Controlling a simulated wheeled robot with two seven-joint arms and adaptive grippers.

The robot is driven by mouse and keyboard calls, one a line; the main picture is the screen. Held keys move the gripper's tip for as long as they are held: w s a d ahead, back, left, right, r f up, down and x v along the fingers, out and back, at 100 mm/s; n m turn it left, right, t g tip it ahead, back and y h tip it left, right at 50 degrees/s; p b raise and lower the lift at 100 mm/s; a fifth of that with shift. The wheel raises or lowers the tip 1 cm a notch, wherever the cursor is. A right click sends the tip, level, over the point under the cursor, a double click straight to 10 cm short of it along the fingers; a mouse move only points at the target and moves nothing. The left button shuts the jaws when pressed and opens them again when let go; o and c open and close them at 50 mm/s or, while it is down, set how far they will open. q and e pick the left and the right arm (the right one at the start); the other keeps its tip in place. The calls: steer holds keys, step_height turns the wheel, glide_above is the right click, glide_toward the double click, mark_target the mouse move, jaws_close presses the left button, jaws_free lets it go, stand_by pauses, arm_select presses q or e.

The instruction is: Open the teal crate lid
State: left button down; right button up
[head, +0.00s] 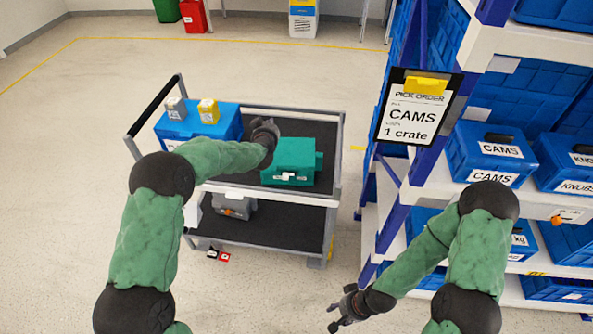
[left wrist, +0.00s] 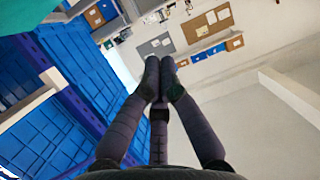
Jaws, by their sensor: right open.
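The teal crate (head: 293,160) stands on the cart's top shelf, right of the middle. Its top looks closed, and a small white patch shows on its front. My left gripper (head: 267,133) is at the crate's back left corner in the head view; whether it touches the crate cannot be told. In the left wrist view its fingers (left wrist: 160,78) come together at the tips with nothing visible between them. A teal-green surface (left wrist: 18,35) shows at that view's upper left edge. My right gripper (head: 345,308) is open and empty, low over the floor in front of the shelving.
A blue crate (head: 222,119) with a grey box (head: 176,108) and a yellow box (head: 208,111) on it stands left on the cart (head: 338,150). A grey case (head: 236,206) is on the lower shelf. Shelving with blue crates (head: 486,152) and a pick-order sign (head: 413,120) stands right.

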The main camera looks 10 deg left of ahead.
arm_select(q)
steer(key=shift+w+a+p, duration=0.2)
steer(key=shift+w+p, duration=0.2)
steer(key=shift+w, duration=2.1)
steer(key=shift+w, duration=0.1)
steer(key=shift+w+a+p, duration=0.1)
steer(key=shift+w+p, duration=0.45)
steer(key=shift+w, duration=0.85)
steer(key=shift+s, duration=0.1)
steer(key=f+v, duration=0.1)
steer(key=v, duration=0.9)
steer(key=shift+s+p, duration=0.2)
steer(key=shift+p, duration=0.1)
